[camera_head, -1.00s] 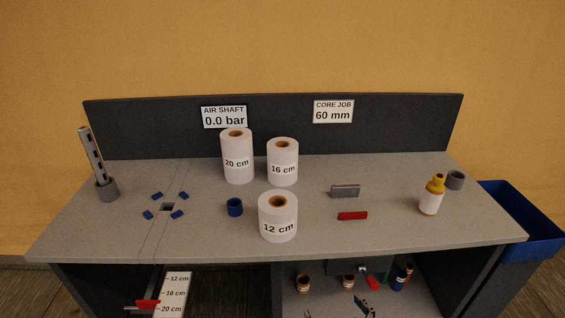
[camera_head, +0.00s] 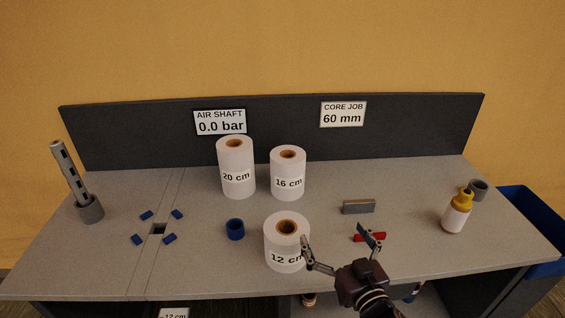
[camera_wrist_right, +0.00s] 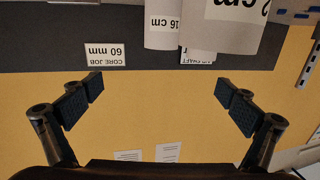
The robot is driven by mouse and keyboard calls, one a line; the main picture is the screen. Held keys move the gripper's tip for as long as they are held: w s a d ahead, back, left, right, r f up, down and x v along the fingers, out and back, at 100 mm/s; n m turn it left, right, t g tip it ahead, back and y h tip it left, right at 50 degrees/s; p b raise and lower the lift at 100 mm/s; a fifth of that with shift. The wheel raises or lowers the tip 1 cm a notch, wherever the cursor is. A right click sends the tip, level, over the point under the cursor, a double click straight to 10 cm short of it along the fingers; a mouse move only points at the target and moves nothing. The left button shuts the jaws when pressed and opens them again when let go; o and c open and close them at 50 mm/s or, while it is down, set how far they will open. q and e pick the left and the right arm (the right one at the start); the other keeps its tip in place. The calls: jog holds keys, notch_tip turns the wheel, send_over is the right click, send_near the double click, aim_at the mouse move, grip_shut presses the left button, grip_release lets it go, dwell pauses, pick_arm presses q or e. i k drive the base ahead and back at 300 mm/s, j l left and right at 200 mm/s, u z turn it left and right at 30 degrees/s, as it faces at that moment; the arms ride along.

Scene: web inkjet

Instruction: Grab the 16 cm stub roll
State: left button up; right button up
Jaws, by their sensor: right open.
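The 16 cm stub roll (camera_head: 287,171) is a white upright cylinder with a brown core, standing at the back of the bench. The 20 cm roll (camera_head: 236,163) stands to its left, and the 12 cm roll (camera_head: 284,228) stands in front of it. My right gripper (camera_head: 338,238) is open and empty at the front, just right of the 12 cm roll and well short of the 16 cm one. In the right wrist view its open fingers (camera_wrist_right: 158,108) frame bare wall, with the 16 cm roll (camera_wrist_right: 162,32) upside down beyond them. My left gripper is out of view.
A grey block (camera_head: 359,207) and a red piece (camera_head: 366,239) lie near the right gripper. A yellow-capped bottle (camera_head: 456,216) stands at the right. A blue ring (camera_head: 235,229) sits left of the 12 cm roll. The shaft (camera_head: 69,173) leans in a grey holder at far left.

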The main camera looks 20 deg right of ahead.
aim_at(287, 161)
jog(key=i+l, duration=0.1)
jog(key=i, duration=0.85)
